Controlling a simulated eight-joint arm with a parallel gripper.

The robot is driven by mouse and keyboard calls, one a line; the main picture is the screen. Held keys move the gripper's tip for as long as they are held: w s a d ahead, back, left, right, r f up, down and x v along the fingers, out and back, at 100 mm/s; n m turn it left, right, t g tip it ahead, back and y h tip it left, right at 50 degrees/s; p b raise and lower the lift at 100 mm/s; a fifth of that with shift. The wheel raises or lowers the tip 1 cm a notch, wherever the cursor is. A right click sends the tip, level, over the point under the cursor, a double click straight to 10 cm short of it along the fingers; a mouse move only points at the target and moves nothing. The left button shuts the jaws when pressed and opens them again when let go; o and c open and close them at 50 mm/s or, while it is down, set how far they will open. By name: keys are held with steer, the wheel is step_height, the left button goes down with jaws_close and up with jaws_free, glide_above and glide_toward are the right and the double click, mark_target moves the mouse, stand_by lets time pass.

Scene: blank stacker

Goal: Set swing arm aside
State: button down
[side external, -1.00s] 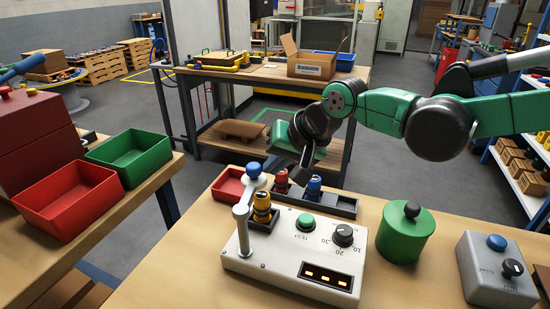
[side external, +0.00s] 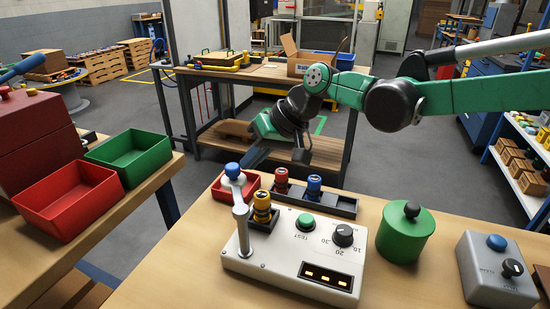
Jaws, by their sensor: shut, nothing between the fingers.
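The swing arm stands on the left of a white test box (side external: 268,262). It has a grey post and a bar ending in a blue knob (side external: 233,170), which points back and left. A yellow-and-black cylinder (side external: 262,207) stands upright on the box, just right of the post. My gripper (side external: 256,158) is shut and empty. It reaches down from the back right, with its fingertips close beside the blue knob. I cannot tell whether they touch it.
A red tray (side external: 222,190) lies behind the swing arm. A dark rack (side external: 344,207) holds a red and a blue cylinder. A green lidded pot (side external: 405,236) and a grey control box (side external: 490,272) stand to the right. Red and green bins sit on the left table.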

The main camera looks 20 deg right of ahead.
mark_target(229, 164)
steer(key=a+n, duration=0.1)
steer(key=w+a+n+g, duration=0.1)
steer(key=shift+n+g+y, duration=0.3)
steer(key=shift+n+y, duration=0.1)
steer(key=a+n+g, duration=0.1)
steer(key=n, duration=0.1)
steer(key=shift+w+a+n+g+y, duration=0.2)
steer(key=shift+a+n+g+y, duration=0.1)
steer(key=shift+a+n+g, duration=0.1)
steer(key=a+n, duration=0.1)
steer(key=a+n+g, duration=0.2)
steer(key=shift+s+a+n, duration=0.15)
steer(key=shift+s+n, duration=0.1)
steer(key=shift+n, duration=0.05)
steer(key=shift+a, duration=0.1)
